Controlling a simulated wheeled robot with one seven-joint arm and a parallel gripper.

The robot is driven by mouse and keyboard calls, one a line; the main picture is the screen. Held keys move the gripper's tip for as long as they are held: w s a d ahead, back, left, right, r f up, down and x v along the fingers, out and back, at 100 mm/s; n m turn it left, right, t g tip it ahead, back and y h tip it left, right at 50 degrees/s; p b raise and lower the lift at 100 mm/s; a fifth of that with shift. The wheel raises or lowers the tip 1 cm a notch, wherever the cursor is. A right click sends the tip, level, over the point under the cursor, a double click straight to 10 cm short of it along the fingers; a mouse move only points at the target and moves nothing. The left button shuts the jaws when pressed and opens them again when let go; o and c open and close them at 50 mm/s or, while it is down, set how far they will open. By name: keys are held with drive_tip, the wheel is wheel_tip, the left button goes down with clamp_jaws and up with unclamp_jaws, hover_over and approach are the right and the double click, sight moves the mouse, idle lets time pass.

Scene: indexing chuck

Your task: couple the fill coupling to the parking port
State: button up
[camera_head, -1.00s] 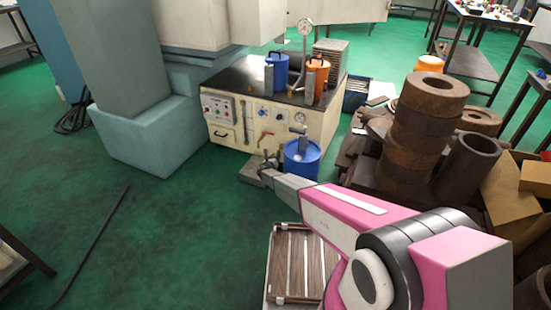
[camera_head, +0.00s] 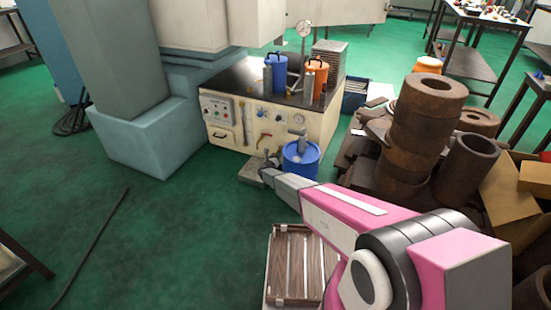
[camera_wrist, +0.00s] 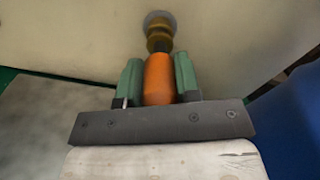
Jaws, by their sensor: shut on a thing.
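In the wrist view my gripper (camera_wrist: 159,62) has its two green fingers closed on both sides of the orange sleeve of the fill coupling (camera_wrist: 159,80). A brass piece (camera_wrist: 159,36) is in line just ahead of the sleeve. It meets or overlaps a round grey fitting (camera_wrist: 158,18) on the cream panel, which I take as the parking port. I cannot tell whether the brass belongs to the coupling or the port, nor whether they are locked. In the head view my gripper (camera_head: 263,160) is low before the cabinet front; the coupling is not clear there.
The cream cabinet (camera_head: 231,147) has a black top bearing a blue jug (camera_head: 276,70), an orange jug (camera_head: 316,75) and a gauge. A blue bucket (camera_head: 301,163) stands close right of my gripper. Rusty rings (camera_head: 405,150) are stacked at right. Green floor at left is open.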

drive_tip(key=shift+w+d, duration=0.2)
drive_tip(key=shift+w, duration=0.3)
drive_tip(key=o, duration=1.1)
drive_tip(key=v, duration=1)
drive_tip(key=shift+s+a, duration=0.15)
drive_tip(key=shift+s, duration=0.2)
